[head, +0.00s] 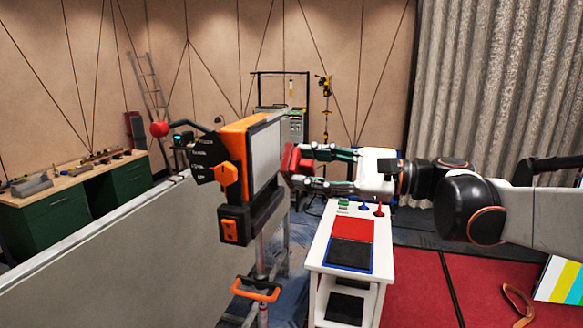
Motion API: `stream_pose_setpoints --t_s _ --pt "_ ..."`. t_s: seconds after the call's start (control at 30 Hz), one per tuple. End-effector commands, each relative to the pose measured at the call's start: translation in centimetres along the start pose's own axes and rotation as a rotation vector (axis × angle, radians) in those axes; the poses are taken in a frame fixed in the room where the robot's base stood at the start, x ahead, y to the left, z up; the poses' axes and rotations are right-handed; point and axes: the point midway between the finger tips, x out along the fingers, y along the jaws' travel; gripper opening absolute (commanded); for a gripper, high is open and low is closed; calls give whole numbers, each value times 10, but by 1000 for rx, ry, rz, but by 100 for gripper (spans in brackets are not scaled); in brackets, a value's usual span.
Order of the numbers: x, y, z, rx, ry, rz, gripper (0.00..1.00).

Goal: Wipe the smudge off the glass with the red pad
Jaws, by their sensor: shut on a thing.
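The glass (265,158) is the pale face of an orange and black boxed unit, turned to the right and seen at a steep angle. No smudge can be made out on it from here. The red pad (290,163) is held between the fingers of my gripper (308,170), just to the right of the glass. The pad's left side faces the glass. A small gap seems to show between them, but I cannot tell for sure whether they touch. My arm reaches in from the right.
A white cart (318,252) with red and blue panels stands below my gripper. An orange handle (256,289) juts out below the unit. A grey panel (120,270) fills the lower left. A green workbench (70,195) stands farther left.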

Motion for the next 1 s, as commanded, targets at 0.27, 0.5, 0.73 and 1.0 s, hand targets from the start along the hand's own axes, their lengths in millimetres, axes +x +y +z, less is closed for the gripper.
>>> stream_pose_setpoints --t_s 0.27,0.5,0.73,1.0 --pt "-2 0 0 0 0 0 22" --pt "-19 -1 0 0 1 -1 22" --pt "-30 0 0 0 0 0 22" --pt "-30 0 0 0 0 0 22"
